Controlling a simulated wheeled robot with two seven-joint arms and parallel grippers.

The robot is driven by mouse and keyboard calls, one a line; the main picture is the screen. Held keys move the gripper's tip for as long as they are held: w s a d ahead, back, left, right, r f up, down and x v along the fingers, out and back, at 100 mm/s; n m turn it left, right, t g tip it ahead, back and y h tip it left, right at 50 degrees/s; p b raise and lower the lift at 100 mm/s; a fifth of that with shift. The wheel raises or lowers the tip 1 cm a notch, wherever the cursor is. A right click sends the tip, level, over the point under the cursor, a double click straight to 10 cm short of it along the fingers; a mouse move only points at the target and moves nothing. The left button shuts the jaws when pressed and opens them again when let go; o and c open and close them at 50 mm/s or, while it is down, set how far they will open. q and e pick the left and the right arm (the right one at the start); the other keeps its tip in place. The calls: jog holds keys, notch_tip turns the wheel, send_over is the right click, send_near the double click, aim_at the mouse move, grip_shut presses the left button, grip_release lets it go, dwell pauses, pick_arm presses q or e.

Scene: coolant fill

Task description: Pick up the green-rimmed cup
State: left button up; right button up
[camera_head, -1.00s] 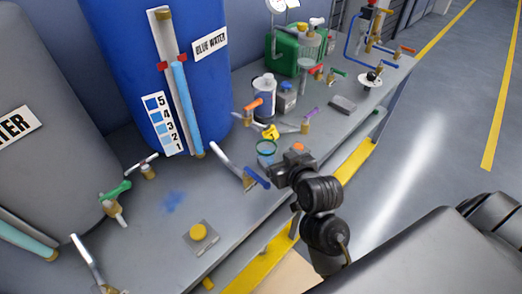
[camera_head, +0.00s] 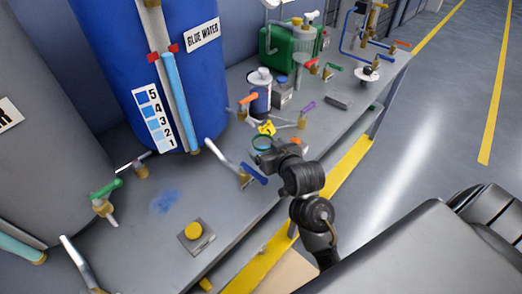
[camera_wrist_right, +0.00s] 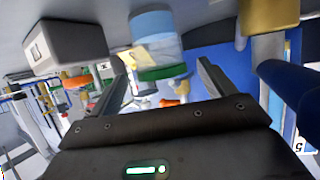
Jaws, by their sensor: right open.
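The green-rimmed cup (camera_head: 262,142) stands on the grey bench in the head view, partly hidden by my right gripper (camera_head: 270,156). In the right wrist view, which looks upside down, the clear bluish cup (camera_wrist_right: 155,28) has its green rim towards the bottom of the picture. My right gripper (camera_wrist_right: 162,80) is open there, with one finger on each side of the cup. The cup shows between the fingers, but I cannot tell whether they touch it. My left gripper is not in view.
A blue-handled valve (camera_head: 250,174) is just left of my right gripper. The large blue water tank (camera_head: 112,62) stands at left.

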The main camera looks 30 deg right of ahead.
aim_at(261, 142)
jog(key=x, duration=0.5)
jog(key=shift+w+a, duration=0.1)
jog(key=shift+w, duration=0.1)
jog(key=c, duration=1.1)
